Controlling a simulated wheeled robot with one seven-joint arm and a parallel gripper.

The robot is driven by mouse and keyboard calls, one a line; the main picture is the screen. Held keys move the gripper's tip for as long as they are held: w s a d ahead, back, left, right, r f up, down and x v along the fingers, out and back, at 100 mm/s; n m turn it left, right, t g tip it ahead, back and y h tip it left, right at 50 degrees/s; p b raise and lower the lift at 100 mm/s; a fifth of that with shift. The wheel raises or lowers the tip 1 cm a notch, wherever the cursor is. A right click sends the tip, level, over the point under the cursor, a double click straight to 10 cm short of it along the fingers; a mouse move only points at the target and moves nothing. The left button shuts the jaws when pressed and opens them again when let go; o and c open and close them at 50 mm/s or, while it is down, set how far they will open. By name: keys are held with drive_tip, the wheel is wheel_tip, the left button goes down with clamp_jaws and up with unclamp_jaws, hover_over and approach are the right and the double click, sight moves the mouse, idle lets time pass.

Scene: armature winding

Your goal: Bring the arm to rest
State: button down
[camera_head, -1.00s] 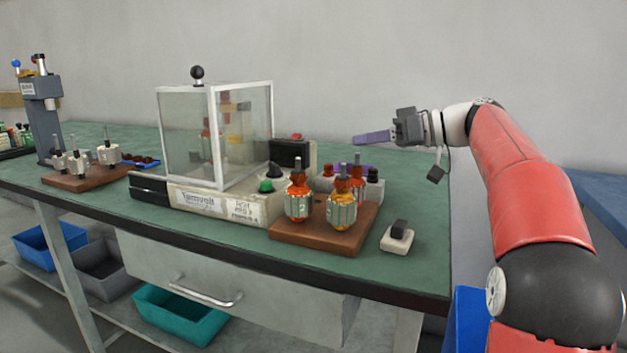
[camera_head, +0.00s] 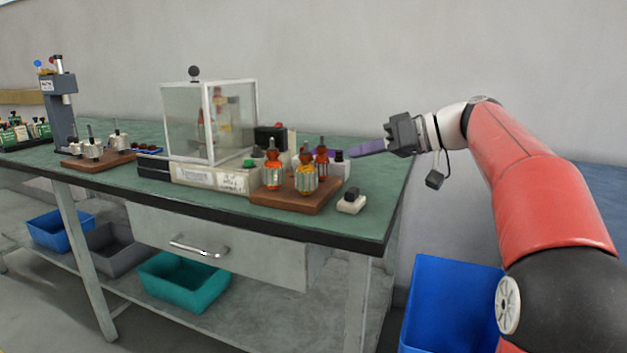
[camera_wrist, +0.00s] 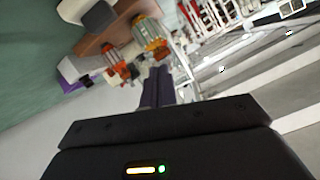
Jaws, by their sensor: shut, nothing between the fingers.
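My gripper (camera_head: 368,149) is shut and empty, with its purple fingers pointing left in the head view. It is raised at the right end of the green bench (camera_head: 372,207), apart from the things on it. The red arm bends at the right of the view. In the wrist view the closed fingers (camera_wrist: 157,88) show in the middle, with nothing between them. Beyond them, blurred, are the orange armatures on their wooden board.
A wooden board (camera_head: 290,200) with several armatures stands near the bench's right end, beside a small white block with a black top (camera_head: 351,202). A clear-walled machine (camera_head: 213,123) stands left of it. A blue bin (camera_head: 448,300) is on the floor below my arm.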

drive_tip(key=s+d+f+m+h, duration=0.3)
drive_tip(key=s+f+h, duration=0.3)
drive_tip(key=s+f, duration=0.7)
drive_tip(key=s+d+f+m+h, duration=0.3)
drive_tip(key=s+f+m+h, duration=0.3)
drive_tip(key=s+f, duration=0.7)
drive_tip(key=s+h+p, duration=0.1)
drive_tip(key=s, duration=0.4)
drive_tip(key=shift+t, duration=0.3)
